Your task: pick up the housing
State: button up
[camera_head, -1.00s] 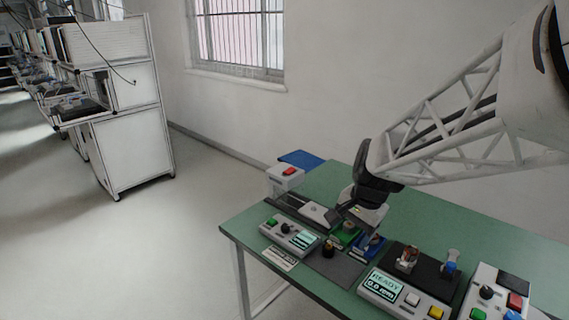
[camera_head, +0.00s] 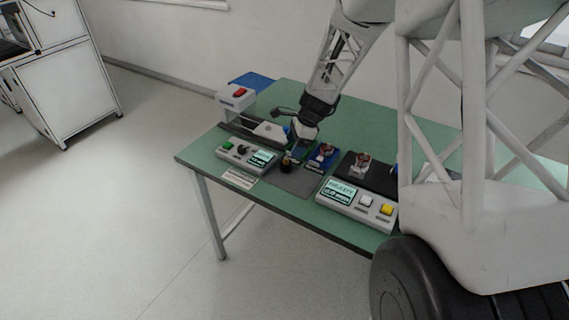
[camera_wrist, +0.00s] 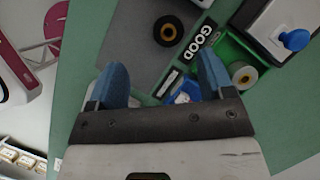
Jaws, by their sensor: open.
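The likely housing is a dark round part (camera_wrist: 168,31) with a tan centre, standing on a grey mat (camera_wrist: 140,40) in the wrist view. It also shows as a small dark cylinder (camera_head: 286,165) near the front of the table in the head view. My gripper (camera_wrist: 162,82) is open, its two blue fingertips well apart with nothing held between them. In the wrist picture the part lies beyond the fingertips, apart from them. In the head view my gripper (camera_head: 298,141) is above the table, just behind the part.
A green tray marked GOOD (camera_wrist: 233,50) holds a pale ring part (camera_wrist: 245,77). A blue tray (camera_head: 321,163) holds a coppery part. A control box (camera_head: 246,156) stands left of the mat, and a READY station (camera_head: 346,207) stands right. A red-button unit (camera_head: 236,98) is behind left.

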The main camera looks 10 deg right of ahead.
aim_at(286, 161)
jog(key=shift+w+d+f+m, duration=0.15)
jog(key=shift+w+f+m, duration=0.15)
jog(key=shift+w+f, duration=0.3)
jog(key=shift+s+f, duration=0.1)
jog(key=shift+f, duration=0.05)
jog(key=shift+x, duration=1.2)
jog(key=shift+f, duration=0.1)
jog(key=shift+x, duration=2.5)
jog(key=shift+c, duration=0.4)
jog(key=c, duration=0.9)
